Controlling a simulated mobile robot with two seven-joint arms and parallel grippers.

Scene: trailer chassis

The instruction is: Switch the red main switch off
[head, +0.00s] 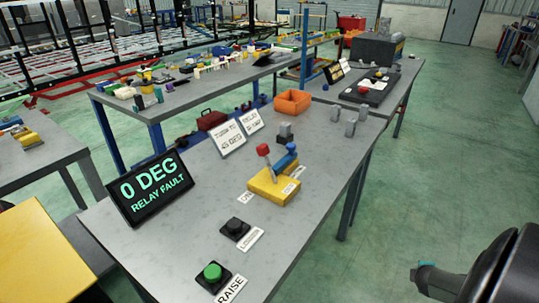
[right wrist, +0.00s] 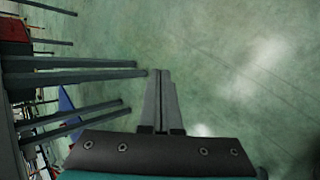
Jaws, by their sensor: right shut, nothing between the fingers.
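A yellow block (head: 274,187) stands on the near grey table, with a red-knobbed lever (head: 263,151) and a blue handle (head: 285,160) on top. The red knob stands up at the block's left. Which part is the main switch, and its on or off position, I cannot tell. A dark display (head: 150,188) reads "0 DEG RELAY FAULT". My right gripper shows in the right wrist view (right wrist: 161,75), its fingers shut together and empty over the green floor. In the head view my right arm is at the lower right, well clear of the table. My left gripper is not in view.
A green RAISE button (head: 212,273) and a black LOWER button (head: 235,228) are at the table's front. An orange bin (head: 292,103), white signs (head: 229,137) and grey blocks (head: 351,127) stand farther back. A red button (head: 363,90) is on the far table. Floor at right is free.

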